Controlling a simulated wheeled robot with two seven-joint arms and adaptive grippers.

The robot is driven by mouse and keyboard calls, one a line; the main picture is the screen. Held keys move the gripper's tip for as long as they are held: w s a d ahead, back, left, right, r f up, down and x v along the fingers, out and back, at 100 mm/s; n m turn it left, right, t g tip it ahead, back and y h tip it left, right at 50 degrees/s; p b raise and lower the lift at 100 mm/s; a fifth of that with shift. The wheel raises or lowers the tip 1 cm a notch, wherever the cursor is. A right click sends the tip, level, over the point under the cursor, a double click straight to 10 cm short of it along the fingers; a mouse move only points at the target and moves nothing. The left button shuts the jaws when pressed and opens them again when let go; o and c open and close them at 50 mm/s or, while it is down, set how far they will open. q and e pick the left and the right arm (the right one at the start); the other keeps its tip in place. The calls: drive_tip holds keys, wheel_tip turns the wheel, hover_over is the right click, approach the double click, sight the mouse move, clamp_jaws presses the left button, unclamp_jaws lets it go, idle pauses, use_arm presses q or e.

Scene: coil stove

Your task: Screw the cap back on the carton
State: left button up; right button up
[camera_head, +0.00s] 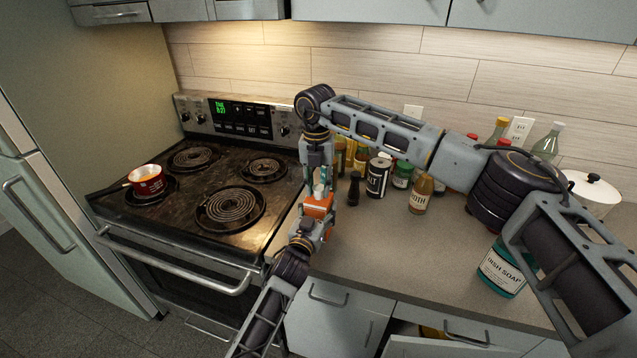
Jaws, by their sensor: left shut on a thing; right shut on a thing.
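A small orange and white carton (318,206) is held above the counter's left edge, close to the stove. My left gripper (316,222) comes up from below and is shut on the carton. My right gripper (320,180) reaches down from above, with its fingers shut at the carton's top. What it grips there is mostly hidden by the fingers; the cap cannot be made out clearly, nor whether it sits on the carton.
Bottles and jars, including a dark can (377,178) and a sauce bottle (421,194), crowd behind. A teal dish soap bottle (501,272) stands right. The front counter (400,260) is clear.

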drive_tip(key=shift+f, duration=0.6)
idle(0.9)
use_arm(q)
clamp_jaws()
use_arm(e)
drive_tip(key=m, duration=0.8)
drive_tip(key=shift+m, duration=0.4)
drive_tip(key=m, duration=0.5)
drive_tip(key=shift+m, duration=0.3)
drive_tip(key=m, duration=0.5)
drive_tip(key=shift+m+y, duration=0.3)
drive_tip(key=shift+m, duration=0.1)
drive_tip(key=o, duration=0.7)
